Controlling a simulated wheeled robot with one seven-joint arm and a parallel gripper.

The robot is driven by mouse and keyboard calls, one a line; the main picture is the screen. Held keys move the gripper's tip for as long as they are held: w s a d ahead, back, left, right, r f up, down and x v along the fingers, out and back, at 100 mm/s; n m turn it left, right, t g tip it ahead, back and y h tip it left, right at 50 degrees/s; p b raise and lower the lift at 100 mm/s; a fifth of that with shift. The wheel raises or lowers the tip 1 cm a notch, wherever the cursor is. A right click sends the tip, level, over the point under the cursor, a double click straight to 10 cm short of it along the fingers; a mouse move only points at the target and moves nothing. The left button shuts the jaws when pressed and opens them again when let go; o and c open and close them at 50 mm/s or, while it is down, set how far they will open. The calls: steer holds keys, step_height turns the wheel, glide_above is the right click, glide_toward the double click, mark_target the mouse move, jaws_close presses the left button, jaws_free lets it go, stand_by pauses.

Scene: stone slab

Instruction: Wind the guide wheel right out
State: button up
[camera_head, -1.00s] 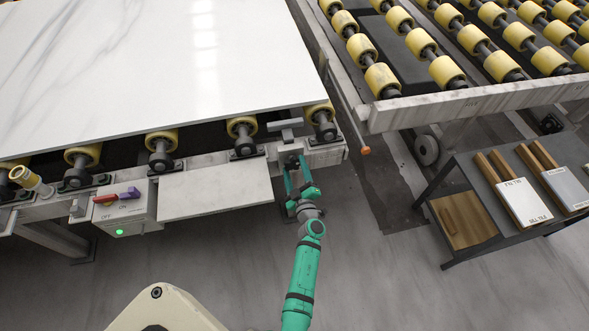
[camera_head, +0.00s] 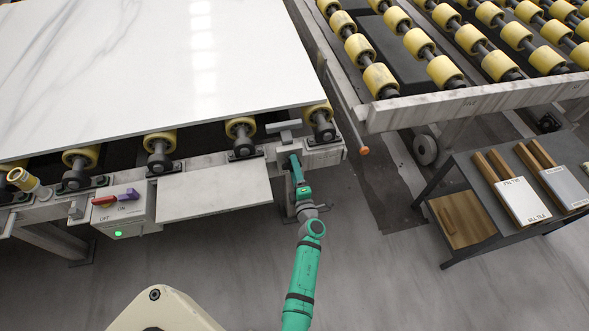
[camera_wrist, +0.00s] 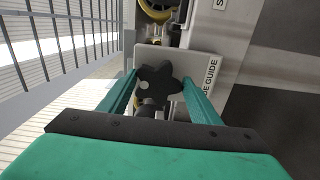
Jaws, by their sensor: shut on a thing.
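The guide wheel is a dark, lobed knob (camera_wrist: 158,82) in front of a pale plate lettered "GUIDE" (camera_wrist: 208,76) in the wrist view. My gripper (camera_wrist: 160,92) has its two green fingers on either side of the knob and is shut on it. In the head view my gripper (camera_head: 295,160) reaches the frame's front edge below the grey guide block (camera_head: 284,126), and it hides the knob there. The white marble slab (camera_head: 150,60) lies on yellow rollers behind, its front edge near the guide block.
A switch box (camera_head: 122,208) with a green light and a pale shelf plate (camera_head: 214,195) are to the left. A second roller table (camera_head: 470,103) and a dark cart (camera_head: 500,236) with boards stand to the right. The floor between is clear.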

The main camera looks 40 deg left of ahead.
steer(key=shift+r+n, duration=0.15)
steer(key=shift+n, duration=0.15)
steer(key=o, duration=1)
steer(key=v, duration=1.1)
steer(key=shift+w, duration=0.1)
